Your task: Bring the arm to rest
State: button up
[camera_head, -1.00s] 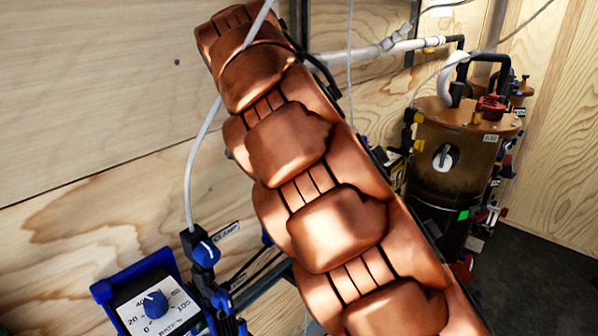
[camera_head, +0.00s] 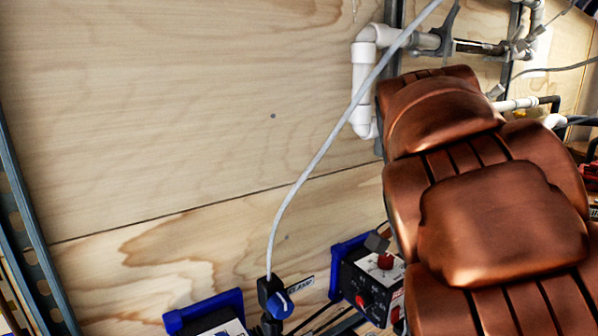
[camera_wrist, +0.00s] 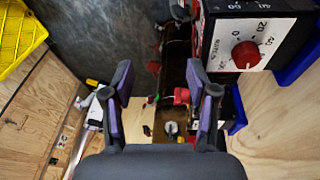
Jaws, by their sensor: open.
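My gripper (camera_wrist: 158,85) shows in the wrist view, with its two dark fingers with purple pads spread apart. The gap between them is empty, and neither finger visibly touches anything. The gripper is not visible in the head view. A large copper-brown segmented shape covers much of the right of the head view and hides what is behind it.
In the wrist view a control box with a red knob (camera_wrist: 245,55) is at upper right and a yellow crate (camera_wrist: 18,30) at upper left.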

jog(key=s+a+f+n+g+y, duration=0.1)
jog(key=s+f+n, duration=0.5)
jog(key=s+f, duration=0.3)
jog(key=s+a+f+n+g+y, duration=0.1)
jog(key=s+f+n, duration=0.5)
jog(key=s, duration=0.9)
notch_tip(320, 180, down, 3)
jog(key=shift+s+a+r+y, duration=0.15)
jog(key=shift+a+y, duration=0.35)
jog(key=shift+a, duration=0.15)
jog(key=shift+c, duration=0.2)
